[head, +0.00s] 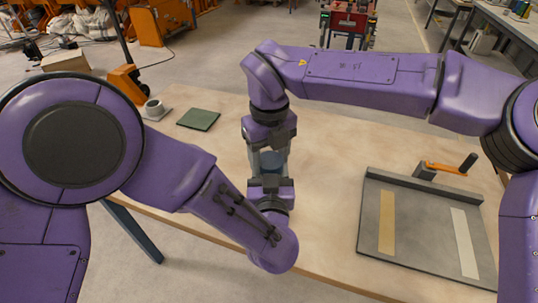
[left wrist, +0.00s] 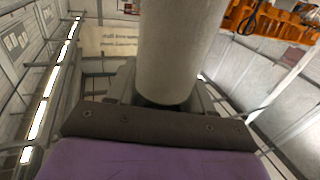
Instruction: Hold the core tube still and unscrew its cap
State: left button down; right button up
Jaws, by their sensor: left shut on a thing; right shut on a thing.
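The core tube (head: 271,160) stands roughly upright above the table, mostly hidden between my two grippers in the head view. In the left wrist view the tube (left wrist: 178,50) is a plain grey cylinder that runs up out of the picture. My left gripper (head: 270,180) comes from below and is shut on the tube's lower part. My right gripper (head: 269,146) points down from above and is shut on the tube's top end, where the cap is. The cap itself is hidden by the right gripper's fingers.
The table (head: 325,150) between is clear.

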jog(key=shift+s+a, duration=0.25)
jog(key=o, duration=1.2)
jog(key=shift+c, duration=0.2)
jog(key=shift+d, duration=0.1)
jog(key=shift+w, duration=0.1)
